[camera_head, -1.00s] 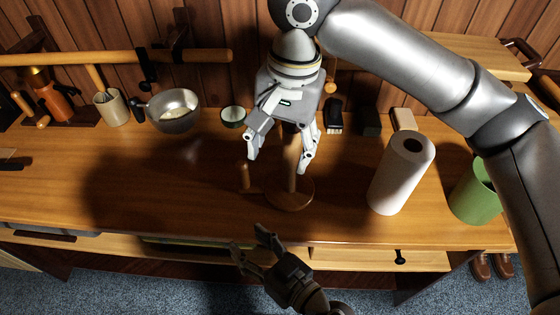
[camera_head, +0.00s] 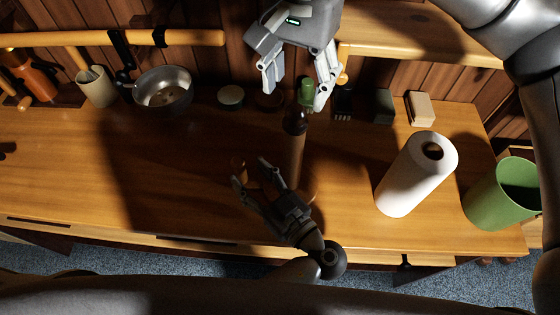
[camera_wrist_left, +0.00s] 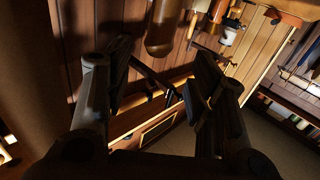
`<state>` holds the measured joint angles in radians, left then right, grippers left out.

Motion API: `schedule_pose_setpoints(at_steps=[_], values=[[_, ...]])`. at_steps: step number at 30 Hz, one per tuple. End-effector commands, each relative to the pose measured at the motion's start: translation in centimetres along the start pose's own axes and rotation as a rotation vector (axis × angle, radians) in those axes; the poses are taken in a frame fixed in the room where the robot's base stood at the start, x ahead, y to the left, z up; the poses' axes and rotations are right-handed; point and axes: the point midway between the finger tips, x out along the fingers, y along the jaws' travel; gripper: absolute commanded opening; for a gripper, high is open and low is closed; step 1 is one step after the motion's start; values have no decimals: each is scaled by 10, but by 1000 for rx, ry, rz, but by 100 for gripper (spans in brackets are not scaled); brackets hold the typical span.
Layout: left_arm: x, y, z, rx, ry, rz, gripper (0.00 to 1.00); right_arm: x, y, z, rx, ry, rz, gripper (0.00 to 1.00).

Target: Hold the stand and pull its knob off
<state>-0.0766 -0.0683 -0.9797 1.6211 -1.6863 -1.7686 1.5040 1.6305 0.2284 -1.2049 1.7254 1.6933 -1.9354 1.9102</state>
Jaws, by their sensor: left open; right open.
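The stand is a brown wooden post (camera_head: 290,160) upright on a round base (camera_head: 307,192) on the workbench, mostly in shadow. Its upper part is dark. A green knob-like piece (camera_head: 306,90) shows above it, between the fingers of my right gripper (camera_head: 295,94) and closer to the right finger. The right gripper is open; contact cannot be told. My left gripper (camera_head: 251,171) is open, low in front of the post and to its left, hiding part of the base. Its dark open fingers (camera_wrist_left: 158,90) fill the left wrist view, where I cannot make out the stand.
A white paper roll (camera_head: 405,185) and a green bin (camera_head: 495,200) stand right of the stand. A metal bowl (camera_head: 163,92), a beige cup (camera_head: 96,90) and small blocks (camera_head: 420,109) line the back. The bench's left middle is clear.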

Motion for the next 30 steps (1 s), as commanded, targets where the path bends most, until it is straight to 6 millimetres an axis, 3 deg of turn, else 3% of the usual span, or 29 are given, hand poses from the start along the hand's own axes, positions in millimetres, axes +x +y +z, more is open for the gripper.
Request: schedule_pose_setpoints(at_steps=[3,9,22,30], values=[[23,0,-1,-1,3,-1,51,0,0,0,0,0,0,61],[50,0,0,0,2,-1,51,0,0,0,0,0,0,61],[61,0,0,0,0,-1,51,0,0,0,0,0,0,61],[60,0,0,0,-1,-1,19,0,0,0,0,0,0,61]])
